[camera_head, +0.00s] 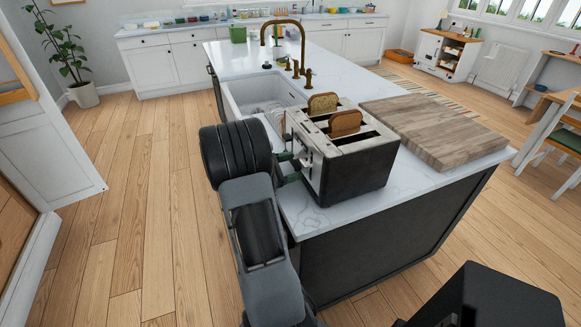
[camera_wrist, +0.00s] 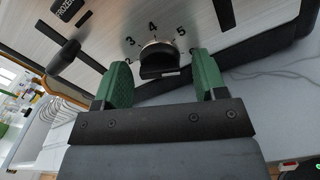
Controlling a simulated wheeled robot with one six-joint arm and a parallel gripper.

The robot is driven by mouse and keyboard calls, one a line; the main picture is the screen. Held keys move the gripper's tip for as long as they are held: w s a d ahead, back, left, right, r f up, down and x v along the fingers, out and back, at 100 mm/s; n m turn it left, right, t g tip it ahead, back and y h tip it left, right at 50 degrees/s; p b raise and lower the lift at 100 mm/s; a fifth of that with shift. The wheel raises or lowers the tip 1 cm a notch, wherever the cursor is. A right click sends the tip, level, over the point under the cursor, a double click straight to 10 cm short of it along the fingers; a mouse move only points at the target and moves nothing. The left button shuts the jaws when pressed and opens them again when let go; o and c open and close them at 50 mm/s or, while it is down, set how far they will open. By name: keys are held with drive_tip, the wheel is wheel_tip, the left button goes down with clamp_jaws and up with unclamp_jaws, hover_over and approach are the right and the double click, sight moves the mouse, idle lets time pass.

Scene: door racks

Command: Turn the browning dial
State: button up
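The browning dial (camera_wrist: 159,60) is a dark knob on the toaster's metal face, with printed numbers around it, 3, 4 and 5 among them. My gripper (camera_wrist: 162,72) has two green fingers, one on each side of the dial, with gaps visible. It is open and holds nothing. In the head view the toaster (camera_head: 352,168) stands at the counter's near end, with two bread slices (camera_head: 345,122) showing in its slots. My gripper (camera_head: 287,168) is at its left face there. The dial is hidden in the head view.
A dark lever (camera_wrist: 63,56) sticks out left of the dial, near a button marked "FROZE...". A wooden board (camera_head: 435,128) lies right of the toaster. A white sink (camera_head: 262,92) with a brass tap (camera_head: 284,28) is behind it. The floor at left is clear.

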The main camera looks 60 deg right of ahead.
drive_tip(key=c, duration=0.9)
drive_tip(key=shift+o, duration=0.2)
drive_tip(key=shift+r+p, duration=0.1)
drive_tip(key=shift+p, duration=0.25)
drive_tip(key=n+p, duration=0.3)
drive_tip(key=shift+r, duration=0.2)
drive_tip(key=n+p, duration=0.3)
drive_tip(key=p, duration=0.1)
drive_tip(key=shift+f+n, duration=0.1)
drive_tip(key=shift+n, duration=0.3)
drive_tip(key=shift+f+n+p, duration=0.1)
drive_tip(key=shift+n+p, duration=0.6)
drive_tip(key=shift+n, duration=0.3)
drive_tip(key=o, duration=0.9)
drive_tip(key=shift+f, duration=0.1)
